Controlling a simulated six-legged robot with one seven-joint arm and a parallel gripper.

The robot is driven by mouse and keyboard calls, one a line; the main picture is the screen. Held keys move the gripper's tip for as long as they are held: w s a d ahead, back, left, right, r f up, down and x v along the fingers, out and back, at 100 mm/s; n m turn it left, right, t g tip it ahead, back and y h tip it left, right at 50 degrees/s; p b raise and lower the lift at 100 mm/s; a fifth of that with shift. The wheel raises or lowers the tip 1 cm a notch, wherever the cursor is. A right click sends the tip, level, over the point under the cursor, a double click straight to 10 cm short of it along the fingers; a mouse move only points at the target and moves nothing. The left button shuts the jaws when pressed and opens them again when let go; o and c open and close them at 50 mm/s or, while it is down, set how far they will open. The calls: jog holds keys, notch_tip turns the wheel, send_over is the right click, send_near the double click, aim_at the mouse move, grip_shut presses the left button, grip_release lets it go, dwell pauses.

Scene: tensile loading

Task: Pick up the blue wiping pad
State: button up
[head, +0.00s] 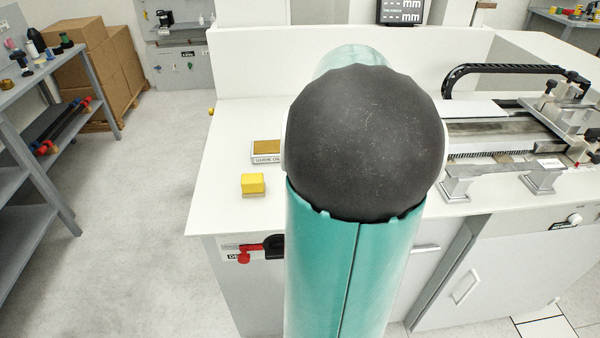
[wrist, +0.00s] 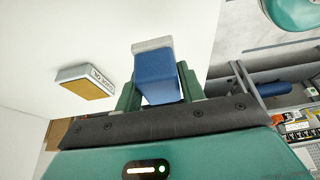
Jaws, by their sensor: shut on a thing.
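The blue wiping pad (wrist: 157,76) is in the middle of the wrist view, a blue block with a pale grey layer at its far end. My gripper (wrist: 160,88) is shut on it, with one green finger on each side. Whether the pad touches the white worktop or hangs just above it, I cannot tell. In the head view my arm hides both the gripper and the pad.
A small box with a tan top (head: 266,148) stands on the white bench (head: 225,170); it also shows in the wrist view (wrist: 86,86). A yellow block (head: 253,184) lies near the front edge. A test machine (head: 500,140) occupies the right side.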

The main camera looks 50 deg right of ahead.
jog(key=s+a+r, duration=0.6)
jog(key=s+a, duration=0.1)
jog(key=s, duration=0.1)
jog(key=shift+a+r, duration=0.3)
jog(key=shift+a, duration=0.05)
jog(key=shift+o, duration=1)
jog(key=shift+c, duration=0.5)
jog(key=shift+s, duration=0.1)
